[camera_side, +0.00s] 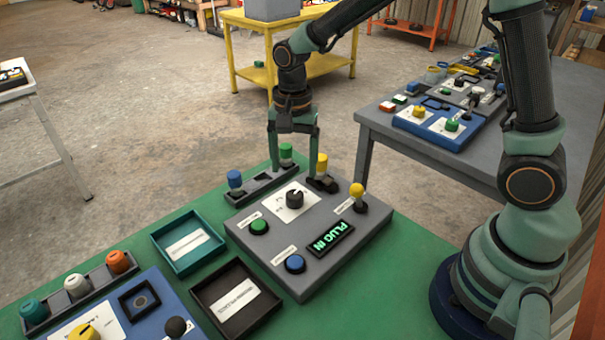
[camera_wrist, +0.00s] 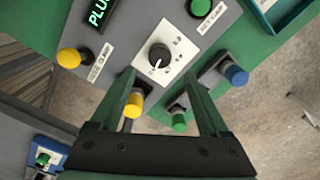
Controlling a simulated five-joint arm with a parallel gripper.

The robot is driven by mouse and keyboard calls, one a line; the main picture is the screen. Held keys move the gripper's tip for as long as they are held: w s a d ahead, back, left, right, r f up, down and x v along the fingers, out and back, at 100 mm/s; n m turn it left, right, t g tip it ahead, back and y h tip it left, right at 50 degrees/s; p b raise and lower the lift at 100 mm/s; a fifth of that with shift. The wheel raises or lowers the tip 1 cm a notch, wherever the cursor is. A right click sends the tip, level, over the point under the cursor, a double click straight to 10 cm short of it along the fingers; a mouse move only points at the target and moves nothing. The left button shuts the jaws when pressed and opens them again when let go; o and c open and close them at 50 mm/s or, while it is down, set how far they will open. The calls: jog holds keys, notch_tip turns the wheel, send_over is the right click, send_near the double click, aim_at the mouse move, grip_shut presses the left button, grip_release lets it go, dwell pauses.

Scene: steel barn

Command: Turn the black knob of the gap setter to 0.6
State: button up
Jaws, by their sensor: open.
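The black knob (camera_side: 294,198) stands on a white dial plate on the grey gap setter box (camera_side: 262,252). In the wrist view the knob (camera_wrist: 159,56) is just beyond my fingertips, its white pointer line aimed toward the lower left of the picture. The scale numbers are too small to read. My gripper (camera_side: 294,150) is open and empty, pointing down above the far edge of the box. In the wrist view my gripper (camera_wrist: 160,82) has its two green fingers apart, with the knob between and past their tips, not touched.
The box also bears a green button (camera_side: 259,227), a blue button (camera_side: 295,264), a yellow-topped lever (camera_side: 357,191) and a display (camera_side: 327,240) reading "PLUG IN". Two trays (camera_side: 187,243) lie left.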

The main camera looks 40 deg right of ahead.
jog(key=shift+r, duration=2.35)
jog(key=s+d+r+n+t, duration=0.5)
jog(key=s+d+r+n, duration=0.2)
jog(key=s+n, duration=0.4)
jog(key=shift+d+r+t, duration=0.2)
jog(key=shift+r+t, duration=0.1)
jog(key=shift+r, duration=0.5)
